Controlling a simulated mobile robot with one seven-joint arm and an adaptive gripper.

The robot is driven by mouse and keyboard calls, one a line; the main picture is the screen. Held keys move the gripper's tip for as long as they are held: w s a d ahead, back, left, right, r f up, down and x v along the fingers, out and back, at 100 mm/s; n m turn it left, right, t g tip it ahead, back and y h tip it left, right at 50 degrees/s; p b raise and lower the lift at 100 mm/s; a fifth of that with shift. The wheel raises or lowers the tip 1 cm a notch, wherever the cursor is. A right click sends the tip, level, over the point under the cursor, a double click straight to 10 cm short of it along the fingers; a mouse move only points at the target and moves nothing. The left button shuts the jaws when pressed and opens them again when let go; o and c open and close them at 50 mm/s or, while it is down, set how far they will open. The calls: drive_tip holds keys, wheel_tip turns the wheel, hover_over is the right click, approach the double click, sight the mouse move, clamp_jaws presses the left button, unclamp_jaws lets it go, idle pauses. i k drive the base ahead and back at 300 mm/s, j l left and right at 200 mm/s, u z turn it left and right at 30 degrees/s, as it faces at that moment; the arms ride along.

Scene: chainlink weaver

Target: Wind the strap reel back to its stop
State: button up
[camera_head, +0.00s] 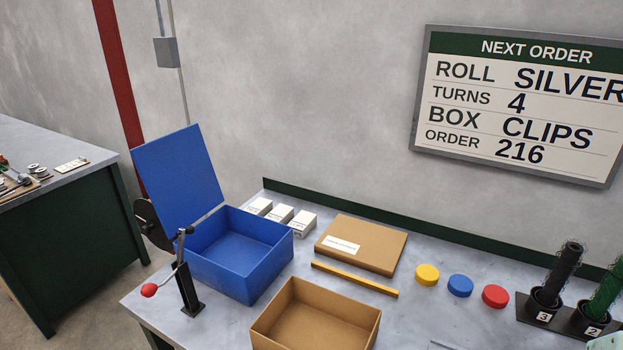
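A dark round disc, which looks like the strap reel (147,222), stands at the left end of the bench, partly hidden by the raised lid of a blue box. In front of it a black post (187,290) stands on the bench top. A metal crank arm at its top slopes down to the left and ends in a red knob (149,290). I cannot tell how the crank and the disc are joined, and no stop is clear to see. My gripper is not in view.
The blue box (262,262) stands open beside the post. An open cardboard box (318,340), a flat carton (384,245), a yellow bar (354,279), white cartons (280,213) and coloured discs (460,286) lie to the right. Mesh rolls stand in a rack (533,309).

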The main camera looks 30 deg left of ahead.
sight(147, 217)
drive_tip(key=u, duration=2.3)
drive_tip(key=i+j, duration=0.9)
drive_tip(key=i, duration=0.2)
drive_tip(key=i+j+u, duration=0.1)
drive_tip(key=i+j, duration=0.4)
drive_tip(key=i, duration=0.05)
